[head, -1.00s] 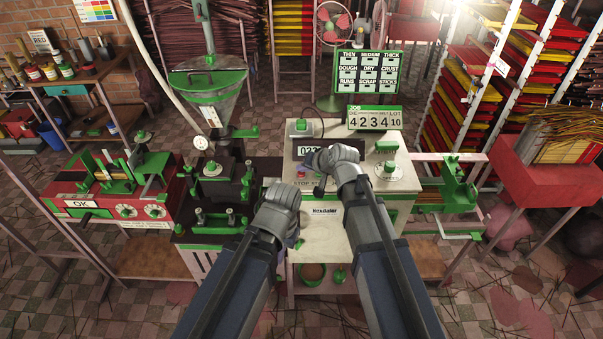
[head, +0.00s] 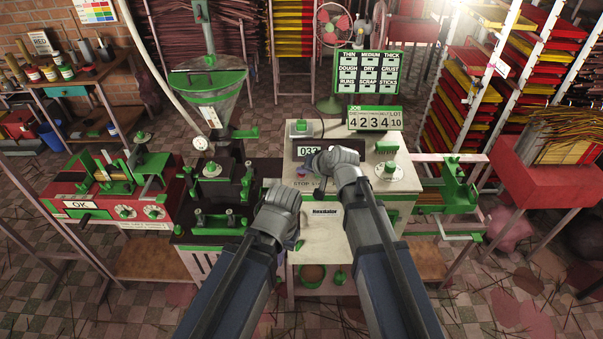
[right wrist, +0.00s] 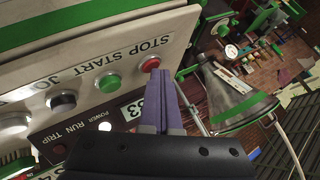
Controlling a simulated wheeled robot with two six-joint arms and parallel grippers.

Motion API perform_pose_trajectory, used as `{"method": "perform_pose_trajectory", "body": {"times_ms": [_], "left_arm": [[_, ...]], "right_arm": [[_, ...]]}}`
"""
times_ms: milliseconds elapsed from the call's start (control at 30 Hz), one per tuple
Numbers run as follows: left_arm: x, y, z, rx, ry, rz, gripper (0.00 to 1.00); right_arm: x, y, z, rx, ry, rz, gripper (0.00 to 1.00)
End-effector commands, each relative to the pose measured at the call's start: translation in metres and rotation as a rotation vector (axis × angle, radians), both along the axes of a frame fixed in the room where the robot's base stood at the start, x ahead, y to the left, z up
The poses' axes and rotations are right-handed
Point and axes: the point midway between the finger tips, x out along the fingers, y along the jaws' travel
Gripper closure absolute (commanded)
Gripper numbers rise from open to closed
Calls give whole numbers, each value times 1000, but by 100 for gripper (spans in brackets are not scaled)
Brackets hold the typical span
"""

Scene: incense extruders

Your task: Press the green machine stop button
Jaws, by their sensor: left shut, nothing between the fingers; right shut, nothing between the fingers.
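The green-and-cream machine (head: 322,235) stands in the middle of the head view. Its stop button (right wrist: 150,64) is red and sits under the word STOP in the right wrist view. A green button (right wrist: 108,82) under START is beside it. My right gripper (right wrist: 168,85) is shut and empty, its fingertips close beside the red button; I cannot tell whether they touch it. In the head view my right gripper (head: 310,171) is over the control panel and partly hides the labels. My left gripper (head: 296,238) is shut and empty, lower, in front of the machine.
A black knob (right wrist: 62,102) is further along the panel. A counter (head: 309,151) reads about 033. A green hopper (head: 208,85) stands left, a red machine (head: 120,195) further left, and a job board (head: 375,118) behind.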

Motion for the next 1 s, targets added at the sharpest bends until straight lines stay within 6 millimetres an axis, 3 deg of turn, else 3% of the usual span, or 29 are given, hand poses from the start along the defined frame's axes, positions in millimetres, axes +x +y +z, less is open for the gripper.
{"method": "perform_pose_trajectory", "body": {"times_ms": [367, 767, 1000], "left_arm": [[0, 0, 18, 0, 0, 0, 100], [0, 0, 19, 0, 0, 0, 100], [0, 0, 38, 0, 0, 0, 100]], "right_arm": [[0, 0, 18, 0, 1, 1, 100], [0, 0, 19, 0, 0, 0, 100], [0, 0, 38, 0, 0, 0, 100]]}}
